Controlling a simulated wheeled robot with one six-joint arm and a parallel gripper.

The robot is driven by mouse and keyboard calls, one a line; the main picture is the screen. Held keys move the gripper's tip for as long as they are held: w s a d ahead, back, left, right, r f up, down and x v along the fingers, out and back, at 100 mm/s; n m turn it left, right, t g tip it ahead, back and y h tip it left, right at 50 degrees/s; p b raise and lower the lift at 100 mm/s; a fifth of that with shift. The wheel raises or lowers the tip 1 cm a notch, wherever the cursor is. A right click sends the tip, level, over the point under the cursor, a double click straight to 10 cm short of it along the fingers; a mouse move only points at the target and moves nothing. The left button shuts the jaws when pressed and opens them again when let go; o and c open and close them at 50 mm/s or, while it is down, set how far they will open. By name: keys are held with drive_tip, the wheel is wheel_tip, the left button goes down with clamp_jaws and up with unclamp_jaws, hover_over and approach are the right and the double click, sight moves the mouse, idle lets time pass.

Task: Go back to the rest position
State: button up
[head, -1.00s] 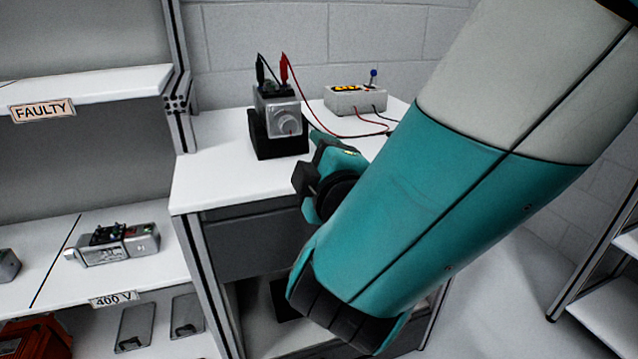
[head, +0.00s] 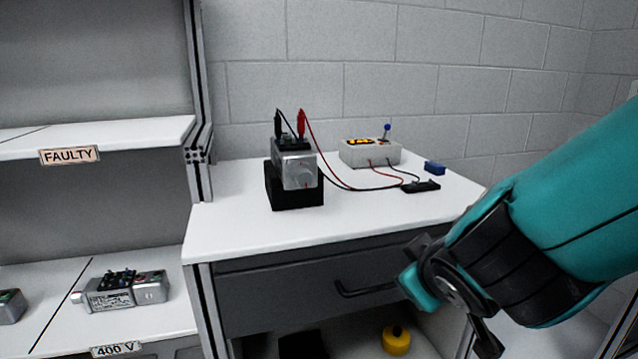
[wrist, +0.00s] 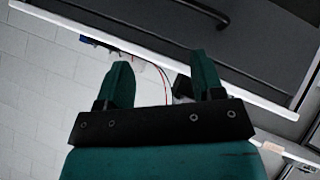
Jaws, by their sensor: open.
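My gripper (wrist: 160,75) shows in the wrist view with its two teal fingers apart and nothing between them. In the head view my teal arm comes in from the right, with the wrist in front of the workbench's right front edge; the fingers are not clearly seen there. A grey servo motor (head: 296,170) sits on a black block (head: 290,198) on the white workbench top (head: 380,215). A black clip and a red clip are attached to its top. Their wires run toward a tester box (head: 369,154) with a blue-knobbed lever. My gripper is apart from all of these.
A dark drawer (head: 300,295) with a handle is under the bench top, near my wrist. A yellow object (head: 396,340) stands below. On the left, shelves carry a FAULTY label (head: 69,156), a 400 V label (head: 115,349) and another servo (head: 125,290).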

drive_tip(key=s+r+g+y, duration=0.25)
drive_tip(key=s+g, duration=0.25)
drive_tip(key=s, duration=0.4)
drive_tip(key=s+r+g+y, duration=0.1)
drive_tip(key=s+g+y, duration=0.3)
drive_tip(key=s, duration=0.5)
wheel_tip(320, 180, up, 15)
drive_tip(key=g+h+p, duration=0.1)
drive_tip(key=p, duration=1.4)
drive_tip(key=shift+s+a, duration=0.3)
drive_tip(key=shift+f+h, duration=0.15)
drive_tip(key=shift+h, duration=0.1)
idle(0.3)
